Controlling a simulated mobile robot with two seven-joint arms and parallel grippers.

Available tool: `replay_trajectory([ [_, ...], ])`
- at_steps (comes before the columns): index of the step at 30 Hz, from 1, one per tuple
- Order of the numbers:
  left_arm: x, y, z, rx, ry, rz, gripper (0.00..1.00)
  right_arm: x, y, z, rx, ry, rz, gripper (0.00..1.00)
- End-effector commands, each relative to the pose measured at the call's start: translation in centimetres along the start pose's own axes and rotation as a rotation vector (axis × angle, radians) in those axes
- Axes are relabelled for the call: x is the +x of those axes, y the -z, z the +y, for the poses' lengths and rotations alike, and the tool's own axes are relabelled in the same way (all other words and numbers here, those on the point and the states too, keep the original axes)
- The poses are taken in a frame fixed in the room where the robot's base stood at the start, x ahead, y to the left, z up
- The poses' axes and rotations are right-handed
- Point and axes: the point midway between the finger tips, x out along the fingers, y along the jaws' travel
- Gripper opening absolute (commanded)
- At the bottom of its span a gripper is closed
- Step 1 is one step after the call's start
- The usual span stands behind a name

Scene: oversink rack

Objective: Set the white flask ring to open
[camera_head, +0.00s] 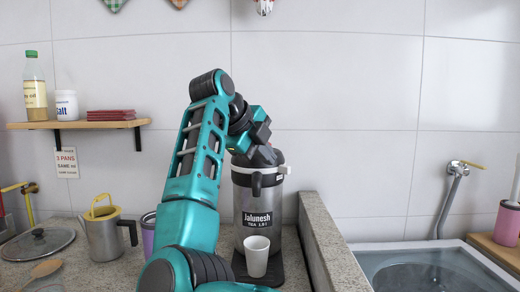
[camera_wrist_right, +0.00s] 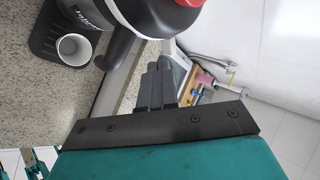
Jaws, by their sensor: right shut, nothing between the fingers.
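The flask is a silver and black pump jug (camera_head: 257,212) labelled "Jalunesh", upright on a black base on the counter. Its white ring (camera_head: 240,170) runs around the neck below the black top and is partly covered by my arm. In the right wrist view the white ring (camera_wrist_right: 128,14) shows at the top, cut off by the frame edge, beside the black spout. My right gripper (camera_wrist_right: 161,62) is shut and empty, near the flask's top. In the head view it is mostly hidden behind its own wrist, so I cannot tell if it touches the flask. My left gripper is not in view.
A white cup (camera_head: 257,257) stands on the base below the spout. A raised stone ledge (camera_head: 326,240) separates the flask from the sink (camera_head: 430,268). A metal pitcher (camera_head: 102,236) and a purple cup (camera_head: 148,232) stand left. A shelf (camera_head: 85,125) hangs on the wall.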

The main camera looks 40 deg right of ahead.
Motion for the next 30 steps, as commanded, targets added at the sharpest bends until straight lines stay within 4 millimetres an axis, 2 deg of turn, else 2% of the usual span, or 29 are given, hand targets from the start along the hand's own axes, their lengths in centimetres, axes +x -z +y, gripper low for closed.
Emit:
replay_trajectory([
  [3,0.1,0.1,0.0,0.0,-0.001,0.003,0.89,2.3,0.1,0.0,0.001,0.0,0.004,0.0],
  [9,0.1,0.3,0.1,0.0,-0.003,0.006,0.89,4.5,0.1,0.0,0.002,0.001,0.002,0.0],
  [24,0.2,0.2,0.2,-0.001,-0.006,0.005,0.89,5.1,0.1,-0.1,0.002,0.001,0.0,0.0],
  [30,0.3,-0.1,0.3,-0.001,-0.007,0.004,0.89,6.2,1.2,-1.0,0.0,0.0,-0.005,0.0],
])
